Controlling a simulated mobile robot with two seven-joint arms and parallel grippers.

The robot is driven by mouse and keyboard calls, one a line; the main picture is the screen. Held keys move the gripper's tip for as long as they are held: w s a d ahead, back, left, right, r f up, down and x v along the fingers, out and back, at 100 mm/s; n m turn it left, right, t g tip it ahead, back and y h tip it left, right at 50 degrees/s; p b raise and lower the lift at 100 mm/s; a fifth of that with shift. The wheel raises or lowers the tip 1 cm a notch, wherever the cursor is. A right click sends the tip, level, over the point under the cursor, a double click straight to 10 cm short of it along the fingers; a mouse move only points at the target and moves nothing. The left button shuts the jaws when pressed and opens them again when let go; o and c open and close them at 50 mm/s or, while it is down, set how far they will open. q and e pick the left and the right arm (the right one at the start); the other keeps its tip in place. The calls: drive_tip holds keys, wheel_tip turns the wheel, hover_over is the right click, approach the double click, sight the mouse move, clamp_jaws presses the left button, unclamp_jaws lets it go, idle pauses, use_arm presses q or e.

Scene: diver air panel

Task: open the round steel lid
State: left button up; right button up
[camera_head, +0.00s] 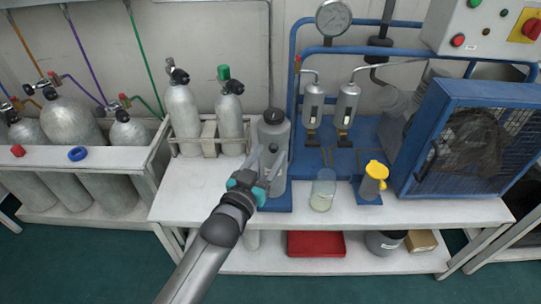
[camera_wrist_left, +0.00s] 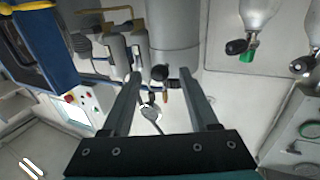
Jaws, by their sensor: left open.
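A grey upright steel vessel (camera_head: 274,134) stands on the white bench behind my left gripper. Its round top (camera_head: 273,118) carries a small black knob and looks closed; I take this top as the round steel lid. My left gripper (camera_head: 266,158) is open and empty in front of the vessel, and its fingers hide part of the vessel's lower body. In the left wrist view, the grey vessel (camera_wrist_left: 175,35) shows upside down beyond the spread fingers (camera_wrist_left: 158,77). A black knob and a brass fitting appear between the fingertips. I cannot tell whether anything touches. My right gripper is out of view.
Grey gas cylinders (camera_head: 182,108) stand in a rack to the left. A glass beaker (camera_head: 323,190) and a yellow-topped cup (camera_head: 373,182) stand to the right. A blue frame with filters (camera_head: 313,105) and a blue mesh cage (camera_head: 465,140) stand behind. The bench's front left is clear.

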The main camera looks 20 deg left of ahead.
use_arm(q)
drive_tip(key=shift+w+d, duration=0.1)
drive_tip(key=shift+w, duration=0.75)
clamp_jaws()
idle(1.0)
